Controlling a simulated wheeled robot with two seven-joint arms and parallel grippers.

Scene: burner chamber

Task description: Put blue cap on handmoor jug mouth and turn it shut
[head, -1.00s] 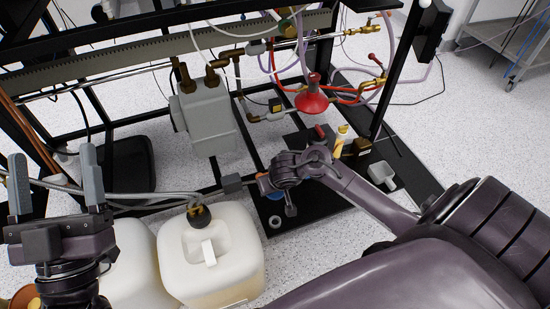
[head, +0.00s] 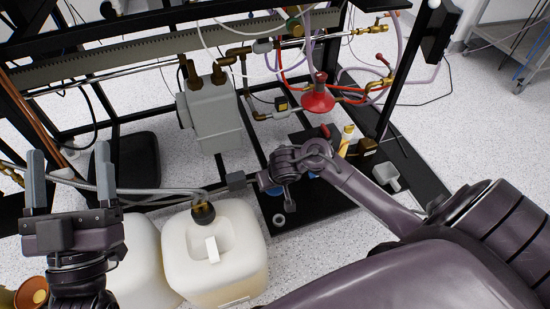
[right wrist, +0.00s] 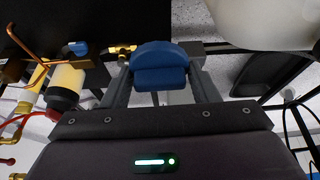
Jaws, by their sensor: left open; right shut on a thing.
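The blue cap (right wrist: 160,66) is between the two fingers of my right gripper (right wrist: 163,72) in the right wrist view, and the gripper is shut on it. In the head view my right gripper (head: 272,183) is above the black base plate, right of the front white jug, apart from it; the cap is not clear there. The front white jug (head: 240,250) has a black fitting with hoses on top. A second white jug (head: 142,258) stands left of it, partly hidden by my left arm. I cannot read which is the handmoor jug. My left gripper (head: 69,160) is open and empty.
A grey pump-like box (head: 215,120) stands behind the jugs. Frame bars and hoses crowd the back.

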